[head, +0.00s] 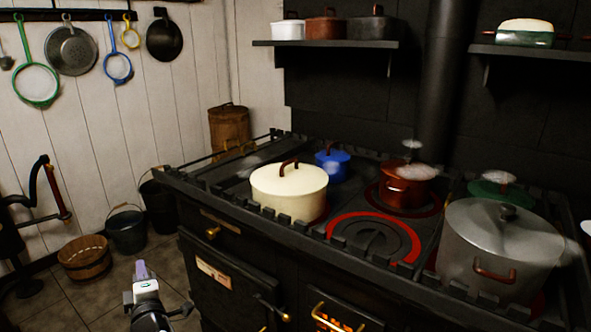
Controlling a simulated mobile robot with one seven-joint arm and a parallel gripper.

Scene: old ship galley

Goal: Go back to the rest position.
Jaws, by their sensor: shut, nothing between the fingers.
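My gripper (141,269) shows at the lower left of the head view, with pale purple fingers close together and nothing between them. It points up in the picture, in front of the floor and to the left of the black stove (222,245). It appears apart from the stove and the buckets. Part of my arm shows below it, cut off by the bottom edge.
A cream pot (289,193), blue pot (332,165), red pot (404,190), green pot (500,189) and large grey pot (490,245) stand on the railed stove. A wooden tub (85,260) and dark bucket (126,230) stand on the floor.

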